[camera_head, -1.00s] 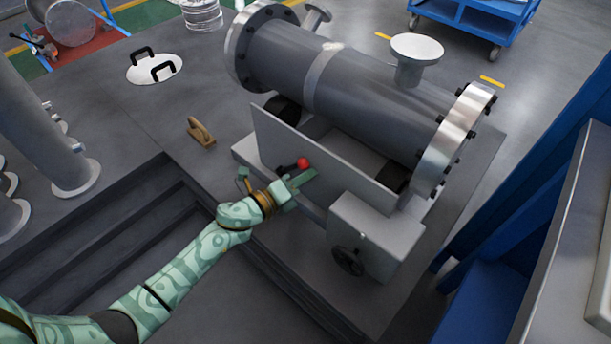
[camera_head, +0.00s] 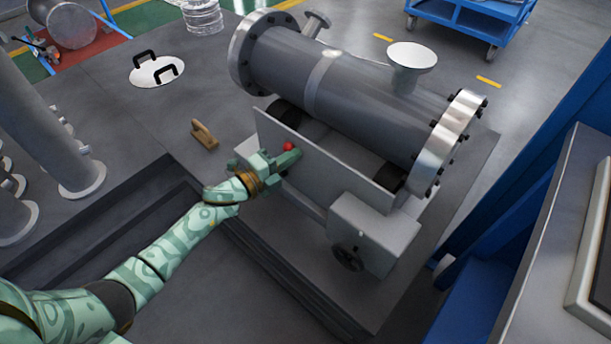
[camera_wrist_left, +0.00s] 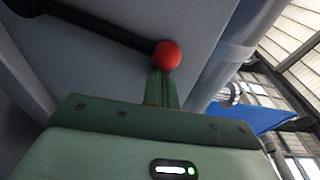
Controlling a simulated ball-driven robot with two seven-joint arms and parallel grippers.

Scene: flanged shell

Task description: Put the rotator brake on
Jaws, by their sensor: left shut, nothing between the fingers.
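The rotator brake is a lever with a red ball knob (camera_head: 288,146), in front of the grey upright panel below the flanged shell (camera_head: 345,85). In the left wrist view its black arm (camera_wrist_left: 95,25) runs from the upper left to the red knob (camera_wrist_left: 167,55). My left gripper (camera_head: 291,158) is shut with nothing between its fingers. Its fingertips (camera_wrist_left: 163,80) are right at the knob, beside it rather than around it. I cannot tell whether they touch. The lever's arm is mostly hidden in the head view. My right gripper is not in view.
A grey box (camera_head: 374,232) with a black handwheel (camera_head: 347,257) stands right of my gripper. The panel (camera_head: 330,165) rises just behind it. A sunken step (camera_head: 150,215) lies below my arm.

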